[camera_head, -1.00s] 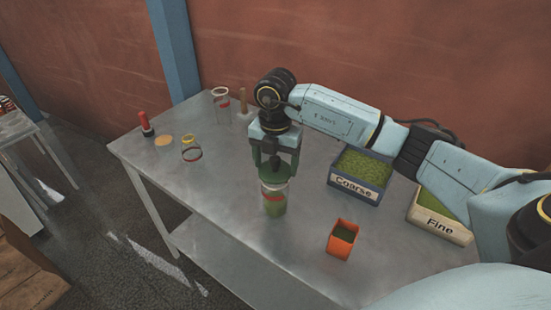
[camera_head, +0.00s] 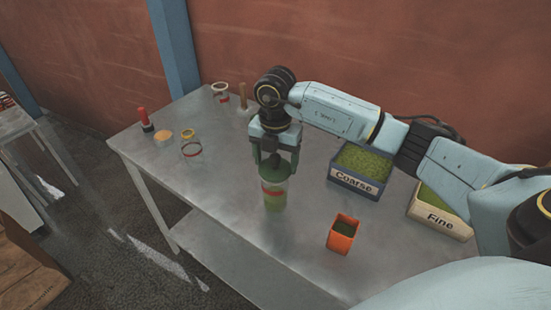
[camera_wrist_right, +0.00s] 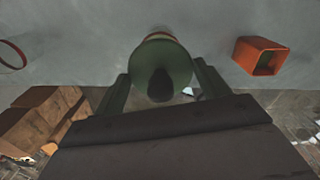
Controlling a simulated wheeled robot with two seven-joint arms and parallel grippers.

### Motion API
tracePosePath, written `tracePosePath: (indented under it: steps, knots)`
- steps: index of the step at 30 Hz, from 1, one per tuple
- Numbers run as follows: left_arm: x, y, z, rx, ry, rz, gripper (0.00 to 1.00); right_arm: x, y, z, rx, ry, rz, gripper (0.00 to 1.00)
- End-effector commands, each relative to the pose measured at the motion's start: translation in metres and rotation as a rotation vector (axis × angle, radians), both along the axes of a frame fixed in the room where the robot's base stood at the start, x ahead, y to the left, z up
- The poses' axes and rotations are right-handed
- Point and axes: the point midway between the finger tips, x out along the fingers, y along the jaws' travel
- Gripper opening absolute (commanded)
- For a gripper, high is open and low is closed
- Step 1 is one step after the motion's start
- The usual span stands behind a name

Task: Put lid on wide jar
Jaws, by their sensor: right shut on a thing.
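The wide jar (camera_head: 274,200) is clear with a red band and green powder inside. It stands upright near the middle of the table, under my right gripper (camera_head: 273,164). The right gripper points down and is shut on a green round lid (camera_head: 272,172), which is at the jar's mouth. I cannot tell whether the lid is fully seated. In the right wrist view the lid (camera_wrist_right: 174,53) shows between the fingers, with a dark knob in its middle, and hides most of the jar. My left gripper is not in view.
An orange square cup (camera_head: 342,238) stands to the right. Behind it are the Coarse bin (camera_head: 357,184) and the Fine bin (camera_head: 440,221). Clear jars (camera_head: 191,149) and a red-handled tool (camera_head: 144,117) stand at the left.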

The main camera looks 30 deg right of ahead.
Motion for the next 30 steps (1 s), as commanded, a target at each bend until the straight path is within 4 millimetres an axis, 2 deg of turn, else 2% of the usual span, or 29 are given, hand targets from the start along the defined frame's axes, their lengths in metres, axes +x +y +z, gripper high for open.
tracePosePath:
  steps: [30]
  knots:
    - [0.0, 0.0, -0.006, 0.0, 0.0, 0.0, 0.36, 0.0, 0.0, -0.01, 0.0, 0.0, 0.0, 0.53]
